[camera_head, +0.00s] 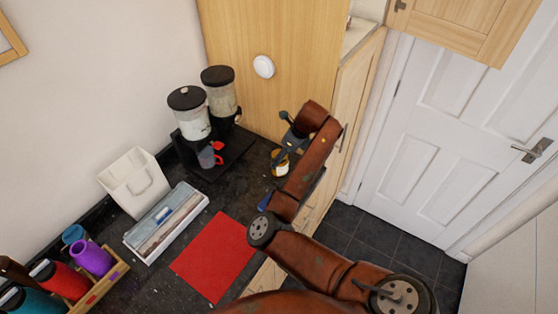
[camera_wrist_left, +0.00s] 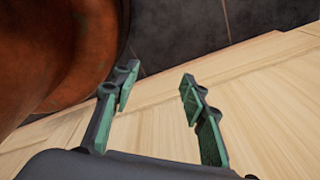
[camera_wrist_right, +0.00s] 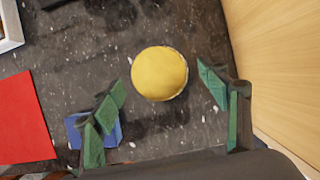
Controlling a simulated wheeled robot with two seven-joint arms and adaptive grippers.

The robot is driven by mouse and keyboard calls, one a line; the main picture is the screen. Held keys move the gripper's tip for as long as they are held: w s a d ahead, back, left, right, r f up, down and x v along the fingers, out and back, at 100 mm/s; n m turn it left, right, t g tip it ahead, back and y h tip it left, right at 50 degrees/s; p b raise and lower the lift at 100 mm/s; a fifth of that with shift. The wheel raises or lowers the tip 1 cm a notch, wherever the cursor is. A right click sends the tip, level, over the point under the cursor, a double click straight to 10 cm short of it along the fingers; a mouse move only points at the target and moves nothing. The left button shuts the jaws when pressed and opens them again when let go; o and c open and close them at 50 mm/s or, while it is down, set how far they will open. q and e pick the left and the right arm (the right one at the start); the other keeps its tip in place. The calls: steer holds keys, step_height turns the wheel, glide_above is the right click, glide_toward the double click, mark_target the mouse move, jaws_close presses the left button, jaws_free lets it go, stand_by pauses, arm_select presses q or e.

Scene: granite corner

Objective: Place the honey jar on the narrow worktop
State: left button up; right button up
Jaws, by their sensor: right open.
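The honey jar (camera_head: 281,165) stands upright on the dark granite worktop (camera_head: 205,200), beside the wooden panel. In the right wrist view its round yellow lid (camera_wrist_right: 159,73) shows from above. My right gripper (camera_wrist_right: 160,82) is open above the jar, with a finger on either side of the lid and clear gaps; it also shows in the head view (camera_head: 288,135). My left gripper (camera_wrist_left: 158,82) is open and empty near pale wooden fronts (camera_wrist_left: 265,95); I cannot make it out in the head view. I cannot tell which surface is the narrow worktop.
A red mat (camera_head: 214,257), a white-framed tray (camera_head: 166,222), a white holder (camera_head: 134,182) and a cereal dispenser (camera_head: 192,115) are left of the jar. A blue item (camera_wrist_right: 77,128) lies by one right finger. The wooden panel (camera_wrist_right: 280,60) rises close on the right.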

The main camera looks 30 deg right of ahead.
steer(key=p+v, duration=0.3)
steer(key=v, duration=0.4)
steer(key=shift+r, duration=0.3)
steer(key=shift+s+d, duration=0.1)
steer(key=shift+s, duration=0.05)
